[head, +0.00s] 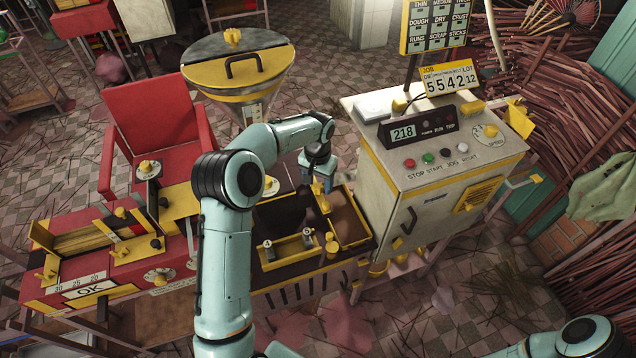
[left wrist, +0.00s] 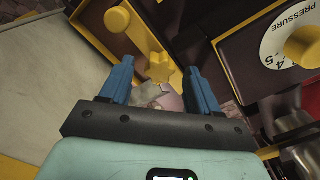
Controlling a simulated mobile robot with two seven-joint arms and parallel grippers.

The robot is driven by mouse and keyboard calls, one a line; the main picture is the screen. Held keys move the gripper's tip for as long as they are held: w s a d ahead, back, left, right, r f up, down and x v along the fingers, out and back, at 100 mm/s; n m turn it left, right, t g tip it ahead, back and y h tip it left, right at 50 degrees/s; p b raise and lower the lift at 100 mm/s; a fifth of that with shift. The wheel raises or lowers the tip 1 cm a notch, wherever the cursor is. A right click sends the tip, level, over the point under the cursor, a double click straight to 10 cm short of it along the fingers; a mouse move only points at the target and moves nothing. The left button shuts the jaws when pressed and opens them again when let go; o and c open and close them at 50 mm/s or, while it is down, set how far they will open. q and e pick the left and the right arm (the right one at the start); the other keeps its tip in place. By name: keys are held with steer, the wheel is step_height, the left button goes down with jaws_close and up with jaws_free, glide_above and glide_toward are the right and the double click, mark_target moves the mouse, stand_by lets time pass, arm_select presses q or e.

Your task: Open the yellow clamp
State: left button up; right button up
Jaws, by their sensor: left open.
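The yellow clamp is most likely the yellow piece (head: 322,203) on the dark, yellow-edged extruder section, just below my left gripper (head: 321,184). In the left wrist view a star-shaped yellow knob (left wrist: 160,67) shows beyond and between the blue fingertips of the left gripper (left wrist: 161,72). That gripper is open and points down at the machine; contact with the knob cannot be told. A pinkish-grey blurred surface lies between the fingers, below the knob. Whether the clamp is open or closed cannot be told. My right gripper is out of view.
A yellow round knob (left wrist: 117,20) and a pressure dial (left wrist: 285,45) flank the fingers. A control cabinet (head: 385,190) stands right of the gripper, a hopper (head: 215,75) behind it. A small two-knob yellow-edged tray (head: 288,247) sits in front.

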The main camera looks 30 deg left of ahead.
arm_select(q)
steer(key=shift+f, duration=0.45)
steer(key=shift+c, duration=0.2)
jaws_close()
